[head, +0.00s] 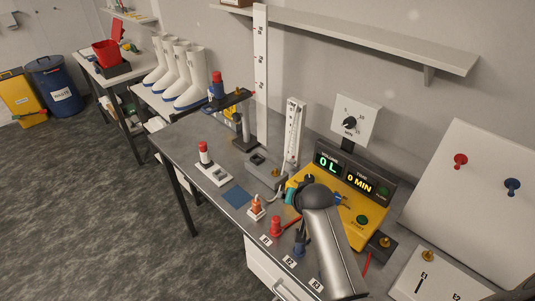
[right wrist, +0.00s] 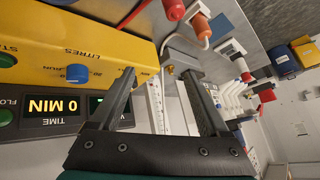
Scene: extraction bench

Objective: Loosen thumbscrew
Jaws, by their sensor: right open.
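A small brass thumbscrew (right wrist: 170,69) shows in the right wrist view beside a grey block, near the foot of the white scaled tube (right wrist: 156,100). In the head view a small brass knob (head: 276,171) sits at the base of the upright scaled tube (head: 292,130); it looks like the same screw. My right gripper (right wrist: 158,76) is open, and the screw appears between its fingertips. Nothing is held; whether a finger touches the screw cannot be told. In the head view my right arm hides most of that gripper. My left gripper is not in view.
The yellow console (head: 345,205) reads 0 L and 0 MIN, close beside my right gripper. An orange-and-white piece (head: 256,206) and a red piece (head: 276,228) stand near the bench front.

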